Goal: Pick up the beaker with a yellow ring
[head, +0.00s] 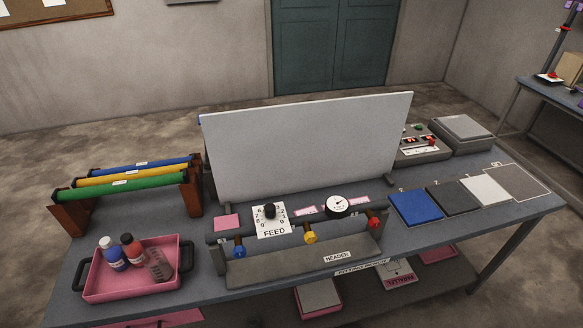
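I see no beaker with a yellow ring in the head view. A tall white panel (310,145) stands on the grey workbench (520,207) and hides what is behind it. Neither of my grippers is in view.
A pink tray (126,294) with black handles holds two bottles at the front left. A rack with blue, yellow and green rollers (130,187) stands behind it. Valves (310,237), a gauge (337,207) and a dial occupy the middle. Flat squares (417,208) lie right.

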